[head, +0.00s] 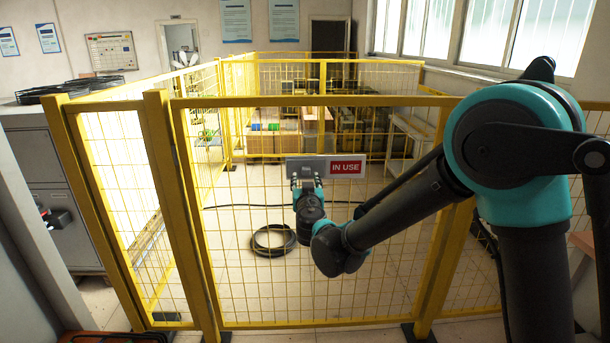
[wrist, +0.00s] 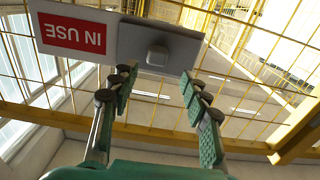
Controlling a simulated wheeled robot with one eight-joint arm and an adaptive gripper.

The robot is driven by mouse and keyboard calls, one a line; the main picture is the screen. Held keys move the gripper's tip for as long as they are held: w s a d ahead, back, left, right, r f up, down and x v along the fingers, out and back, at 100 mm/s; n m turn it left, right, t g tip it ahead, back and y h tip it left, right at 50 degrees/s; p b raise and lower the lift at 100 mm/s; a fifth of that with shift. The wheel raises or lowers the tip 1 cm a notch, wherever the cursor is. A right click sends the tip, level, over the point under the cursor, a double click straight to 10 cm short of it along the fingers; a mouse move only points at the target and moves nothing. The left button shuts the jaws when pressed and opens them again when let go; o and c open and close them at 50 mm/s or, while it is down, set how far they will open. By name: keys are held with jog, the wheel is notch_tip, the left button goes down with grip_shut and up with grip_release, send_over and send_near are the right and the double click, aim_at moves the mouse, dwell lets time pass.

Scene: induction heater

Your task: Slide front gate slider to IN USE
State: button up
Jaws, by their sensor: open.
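The front gate slider is a grey plate (head: 309,160) on the yellow mesh gate, with a red IN USE label (head: 347,167) showing at its right in the head view. In the wrist view the picture is turned over, so the red label (wrist: 72,36) is at the left and the grey plate (wrist: 185,40) at the right. A small square knob (wrist: 157,55) stands out from the plate. My gripper (wrist: 159,76) is open, its two fingers apart on either side of the knob's line, with no contact visible. In the head view my gripper (head: 307,182) is just below the grey plate and largely covers the knob.
Yellow mesh fence (head: 380,250) with posts stands in front of me. Boxes (head: 270,140) stand farther back inside. A grey cabinet (head: 40,160) is at the left.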

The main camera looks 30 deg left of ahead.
jog(key=v, duration=0.6)
jog(key=shift+s, duration=0.25)
jog(key=shift+d, duration=0.15)
